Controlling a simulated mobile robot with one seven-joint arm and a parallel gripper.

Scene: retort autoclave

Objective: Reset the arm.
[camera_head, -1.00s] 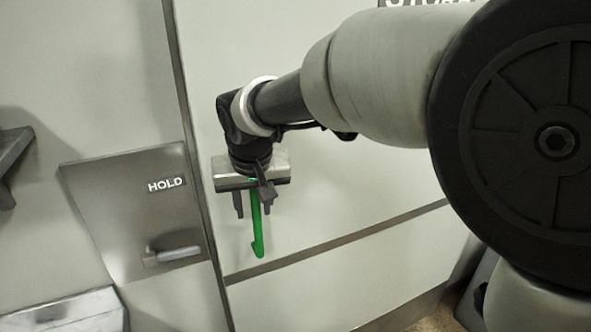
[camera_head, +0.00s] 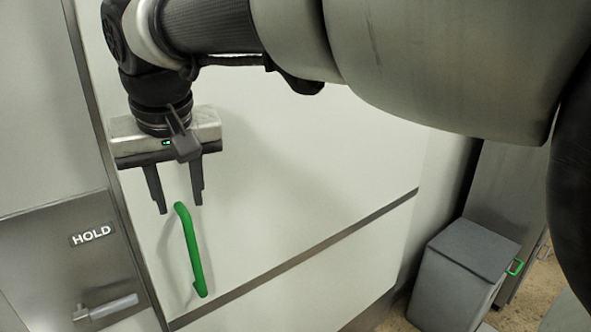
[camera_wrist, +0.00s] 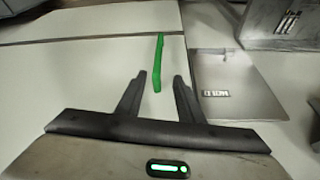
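My gripper (camera_head: 180,212) hangs at the left of the head view with its two dark fingers spread apart and nothing between them. It is open. In the wrist view the green handle (camera_wrist: 158,62) stands beyond the gap of my open fingers (camera_wrist: 158,76). The fingers look apart from the handle, though the exact distance is hard to tell.
A grey plate marked HOLD (camera_head: 75,255) with a metal lever (camera_head: 105,307) is left of the pale panel. A grey bin-like box (camera_head: 462,275) stands on the floor at the lower right, near a small green handle (camera_head: 515,267).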

